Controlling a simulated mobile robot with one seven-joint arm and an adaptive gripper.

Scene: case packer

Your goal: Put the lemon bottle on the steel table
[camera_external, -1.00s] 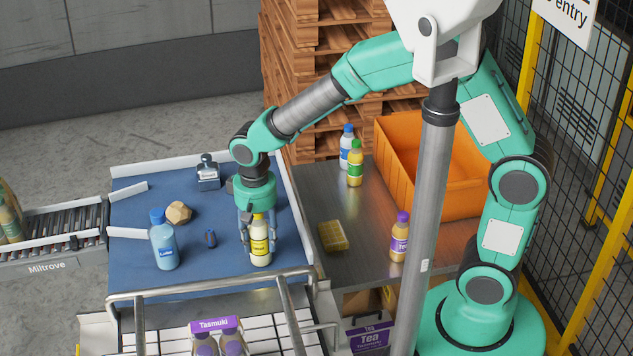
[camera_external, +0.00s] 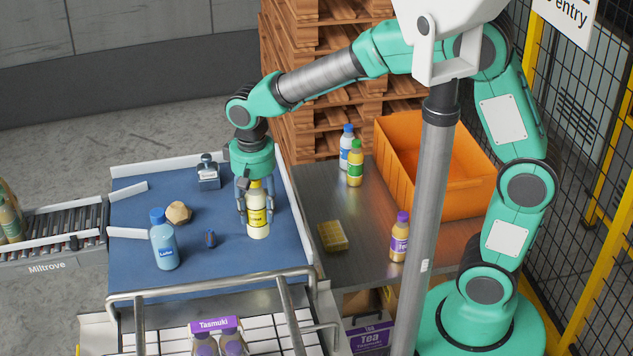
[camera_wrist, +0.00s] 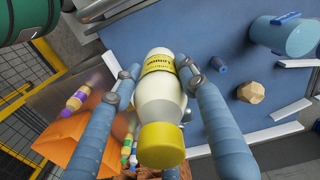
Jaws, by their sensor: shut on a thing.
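The lemon bottle (camera_external: 257,217) is pale with a yellow label and a yellow cap. My gripper (camera_external: 256,198) is shut on its upper part and holds it upright over the blue conveyor surface (camera_external: 200,260). In the wrist view the bottle (camera_wrist: 160,105) sits between the two fingers of my gripper (camera_wrist: 160,100), its yellow cap toward the camera. The steel table (camera_external: 350,275) is to the right of the blue surface.
On the steel table stand an orange crate (camera_external: 400,170), a blue-capped bottle (camera_external: 346,148), a green-labelled bottle (camera_external: 355,165), a purple-capped bottle (camera_external: 400,240) and a yellow sponge-like block (camera_external: 333,236). A light blue bottle (camera_external: 164,243) stands on the blue surface. A pale rail runs between the two surfaces.

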